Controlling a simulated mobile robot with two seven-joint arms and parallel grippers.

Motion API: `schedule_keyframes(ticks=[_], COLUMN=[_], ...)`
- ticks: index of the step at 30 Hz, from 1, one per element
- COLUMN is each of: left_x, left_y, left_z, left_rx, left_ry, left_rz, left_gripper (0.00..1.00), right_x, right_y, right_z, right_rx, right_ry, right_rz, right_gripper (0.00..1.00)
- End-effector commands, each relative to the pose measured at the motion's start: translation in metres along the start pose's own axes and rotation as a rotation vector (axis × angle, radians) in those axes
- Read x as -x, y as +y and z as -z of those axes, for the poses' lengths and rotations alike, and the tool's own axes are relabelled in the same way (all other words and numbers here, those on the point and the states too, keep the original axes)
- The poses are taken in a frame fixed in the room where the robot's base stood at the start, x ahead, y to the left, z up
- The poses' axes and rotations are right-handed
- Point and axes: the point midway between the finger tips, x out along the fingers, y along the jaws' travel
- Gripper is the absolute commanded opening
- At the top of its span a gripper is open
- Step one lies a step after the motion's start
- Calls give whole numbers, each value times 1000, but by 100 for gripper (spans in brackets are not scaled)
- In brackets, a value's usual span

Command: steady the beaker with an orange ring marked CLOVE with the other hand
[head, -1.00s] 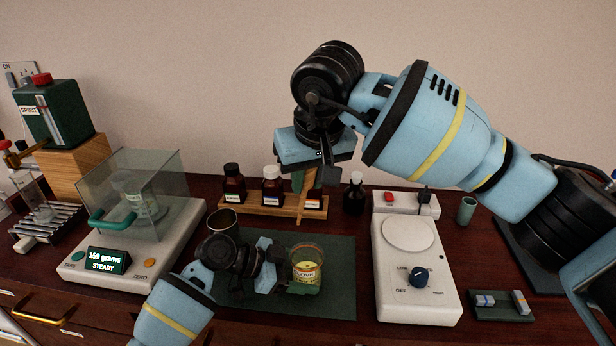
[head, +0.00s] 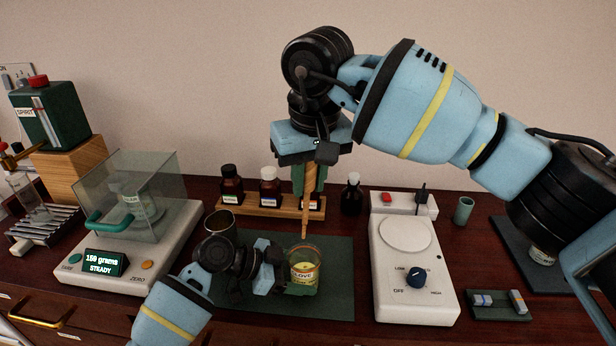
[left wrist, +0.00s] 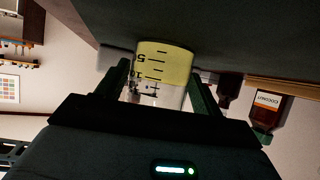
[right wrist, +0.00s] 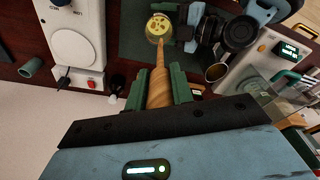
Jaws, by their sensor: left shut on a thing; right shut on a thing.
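The CLOVE beaker (head: 303,272), a clear glass with yellow contents and an orange rim, stands upright on the dark green mat (head: 335,300). My left gripper (head: 284,275) is low at its left side, shut on it; in the left wrist view the beaker (left wrist: 163,65) sits between the fingers (left wrist: 160,92). My right gripper (head: 310,180) is above and is shut on a wooden stick (head: 306,205) that points down. In the right wrist view the stick (right wrist: 159,80) runs from the fingers toward the beaker (right wrist: 158,27). Whether the tip is inside the rim is unclear.
A metal cup (head: 221,223) stands behind my left gripper. Labelled bottles sit in a wooden rack (head: 255,207) at the back. A balance (head: 165,245) is on the left, a hotplate (head: 415,285) on the right. The mat's front right is clear.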

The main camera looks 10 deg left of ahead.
Motion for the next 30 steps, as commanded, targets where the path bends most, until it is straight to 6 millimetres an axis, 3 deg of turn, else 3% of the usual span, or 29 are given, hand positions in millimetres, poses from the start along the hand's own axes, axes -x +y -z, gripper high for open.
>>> schedule_keyframes(ticks=[20, 30], left_x=[-2, -3], left_y=[2, 2], left_z=[-7, -8], left_rx=[7, 8], left_ry=[-12, -13], left_rz=[-6, -7], left_gripper=[40, 40], right_x=[-46, -72], right_y=[1, 1], right_z=[-20, -20], right_rx=[0, -1], right_ry=[-3, -3], right_rz=[1, 2], right_gripper=[0, 0])
